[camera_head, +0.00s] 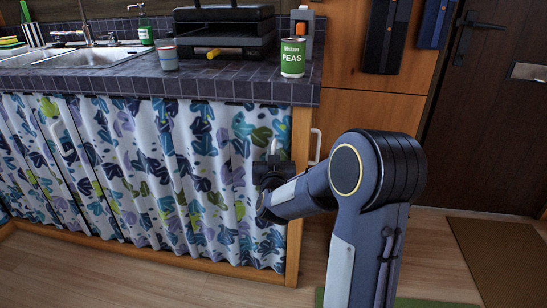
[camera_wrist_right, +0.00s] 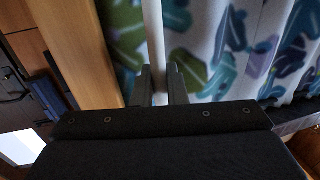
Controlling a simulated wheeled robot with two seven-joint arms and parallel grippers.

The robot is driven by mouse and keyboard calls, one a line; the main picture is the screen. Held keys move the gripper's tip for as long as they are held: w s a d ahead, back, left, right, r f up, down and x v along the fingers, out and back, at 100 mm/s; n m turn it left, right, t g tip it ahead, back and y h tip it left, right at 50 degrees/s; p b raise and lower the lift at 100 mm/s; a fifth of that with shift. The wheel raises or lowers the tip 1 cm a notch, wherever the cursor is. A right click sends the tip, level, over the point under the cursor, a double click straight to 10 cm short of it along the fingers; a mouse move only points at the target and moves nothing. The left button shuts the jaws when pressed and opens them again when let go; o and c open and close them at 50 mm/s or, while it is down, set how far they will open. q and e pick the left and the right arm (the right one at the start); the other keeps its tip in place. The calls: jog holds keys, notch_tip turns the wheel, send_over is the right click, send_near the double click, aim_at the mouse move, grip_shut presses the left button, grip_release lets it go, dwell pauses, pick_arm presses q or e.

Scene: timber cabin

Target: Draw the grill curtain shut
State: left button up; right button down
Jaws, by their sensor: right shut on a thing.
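The curtain (camera_head: 150,160), white with blue, green and purple leaf shapes, hangs in folds under the counter. In the head view it spreads from the left edge of the picture to the wooden post (camera_head: 301,190) on the right. My right gripper (camera_head: 272,162) is at the curtain's right part, beside the post. In the right wrist view its two fingers (camera_wrist_right: 162,84) are shut on a pale upright strip at the curtain's edge (camera_wrist_right: 153,35). The patterned cloth (camera_wrist_right: 215,50) also shows there, with the post (camera_wrist_right: 80,45) to the left. My left gripper is out of view.
The tiled counter (camera_head: 120,75) above carries a black grill (camera_head: 225,32), a can of peas (camera_head: 292,57), a cup (camera_head: 168,56) and a sink (camera_head: 75,58). A white handle (camera_head: 316,147) stands right of the post. The wood floor in front is clear.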

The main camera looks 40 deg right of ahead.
jog(key=c, duration=1.6)
grip_release()
jog(key=shift+s+d+f, duration=0.1)
jog(key=shift+s+d, duration=0.15)
jog(key=shift+s, duration=0.05)
jog(key=shift+o, duration=0.2)
jog(key=shift+a, duration=0.1)
jog(key=p+v, duration=0.1)
jog(key=v, duration=0.6)
jog(key=shift+s+a+p, duration=0.2)
jog(key=shift+s+p, duration=0.05)
jog(key=shift+p, duration=0.15)
